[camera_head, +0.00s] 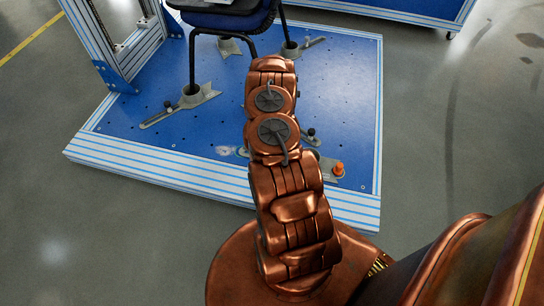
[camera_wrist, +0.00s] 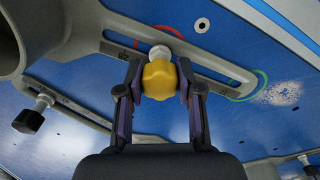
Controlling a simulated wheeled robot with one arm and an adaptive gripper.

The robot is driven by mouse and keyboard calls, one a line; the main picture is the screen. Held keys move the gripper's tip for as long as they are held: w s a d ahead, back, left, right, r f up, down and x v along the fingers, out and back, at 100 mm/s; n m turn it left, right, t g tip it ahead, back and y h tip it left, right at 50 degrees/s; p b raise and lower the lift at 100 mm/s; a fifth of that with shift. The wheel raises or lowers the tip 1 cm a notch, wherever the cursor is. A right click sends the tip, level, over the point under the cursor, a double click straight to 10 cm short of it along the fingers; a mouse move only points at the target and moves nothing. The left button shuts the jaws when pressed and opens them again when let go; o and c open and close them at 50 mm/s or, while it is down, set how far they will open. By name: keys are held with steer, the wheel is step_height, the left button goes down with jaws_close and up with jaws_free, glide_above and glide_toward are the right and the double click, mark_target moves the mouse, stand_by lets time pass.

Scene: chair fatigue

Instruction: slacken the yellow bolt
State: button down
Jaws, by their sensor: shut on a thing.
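The yellow bolt (camera_wrist: 159,80) has a lobed knob head and stands at a slotted grey clamp bracket (camera_wrist: 225,86) in the wrist view. A pale round piece shows just behind the knob. My gripper (camera_wrist: 159,84) is shut on the yellow bolt, with one dark finger on each side of the knob. In the head view my arm hides the gripper and the yellow bolt.
The blue platform (camera_head: 345,80) carries a chair (camera_head: 225,20) whose legs stand in clamps. A black knob (camera_wrist: 28,121) is at the wrist view's left. An orange knob (camera_head: 339,168) stands near the platform's front edge. Grey floor surrounds the platform.

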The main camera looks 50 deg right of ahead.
steer(key=shift+n+b, duration=0.3)
steer(key=shift+n, duration=0.1)
steer(key=shift+f+n+b, duration=0.15)
steer(key=shift+n+b, duration=0.85)
steer(key=shift+b, duration=0.25)
steer(key=shift+n+b, duration=0.9)
steer(key=shift+b, duration=0.15)
steer(key=shift+r, duration=0.2)
steer(key=shift+f+n+b, duration=0.2)
steer(key=shift+n+b, duration=0.3)
steer(key=shift+b, duration=0.2)
steer(key=shift+r+n+b, duration=0.1)
steer(key=shift+n+b, duration=1.45)
steer(key=shift+n, duration=0.05)
